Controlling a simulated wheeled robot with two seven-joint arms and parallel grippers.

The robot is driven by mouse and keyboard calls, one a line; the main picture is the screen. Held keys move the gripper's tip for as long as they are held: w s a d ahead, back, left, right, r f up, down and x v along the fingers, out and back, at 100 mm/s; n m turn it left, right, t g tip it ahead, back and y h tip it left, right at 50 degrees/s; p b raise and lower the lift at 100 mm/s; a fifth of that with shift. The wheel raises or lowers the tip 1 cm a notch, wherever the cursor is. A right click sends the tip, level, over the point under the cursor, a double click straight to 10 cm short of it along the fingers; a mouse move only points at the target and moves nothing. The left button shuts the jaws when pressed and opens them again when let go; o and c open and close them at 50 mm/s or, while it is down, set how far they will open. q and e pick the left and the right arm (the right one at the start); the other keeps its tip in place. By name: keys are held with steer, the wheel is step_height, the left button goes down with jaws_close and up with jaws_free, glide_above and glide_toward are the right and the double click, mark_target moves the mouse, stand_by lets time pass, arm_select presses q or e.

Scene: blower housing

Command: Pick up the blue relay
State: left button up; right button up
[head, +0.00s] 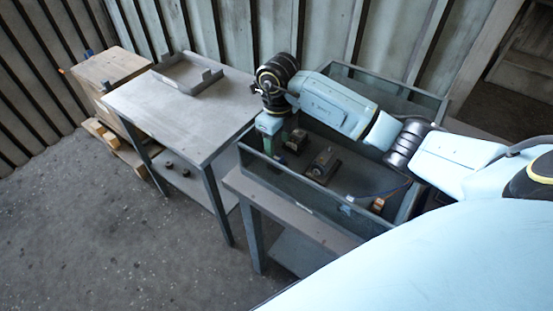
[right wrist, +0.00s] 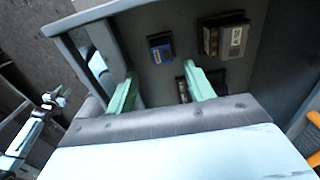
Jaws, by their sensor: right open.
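The blue relay (right wrist: 160,47) shows in the right wrist view as a small dark block with a blue face. It lies on the floor of the grey open-topped housing (head: 262,168), beyond my fingertips and apart from them. My right gripper (right wrist: 160,82) is open, its two green fingers spread with nothing between them. In the head view my right gripper (head: 275,140) points down inside the housing, near its left end. A small green-tipped arm end, apparently my left gripper (right wrist: 55,99), is far off in the wrist view.
A larger dark labelled module (right wrist: 222,38) lies right of the relay, and another dark part is partly behind my right finger. In the head view a dark block (head: 323,166) and an orange connector (head: 379,204) lie inside the housing. A table (head: 185,107) stands left.

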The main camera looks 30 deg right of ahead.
mark_target(276, 155)
steer(key=shift+f, duration=0.55)
steer(key=shift+w+f, duration=0.2)
steer(key=shift+f, duration=0.9)
steer(key=shift+w+f, duration=0.15)
steer(key=shift+f, duration=0.5)
steer(key=shift+w+f, duration=0.15)
steer(key=shift+f, duration=0.85)
arm_select(q)
steer(key=shift+w+d+r, duration=0.1)
steer(key=shift+w+r, duration=0.05)
steer(key=shift+w, duration=0.5)
steer(key=shift+w+r, duration=0.1)
steer(key=shift+w, duration=0.5)
arm_select(e)
steer(key=c, duration=0.9)
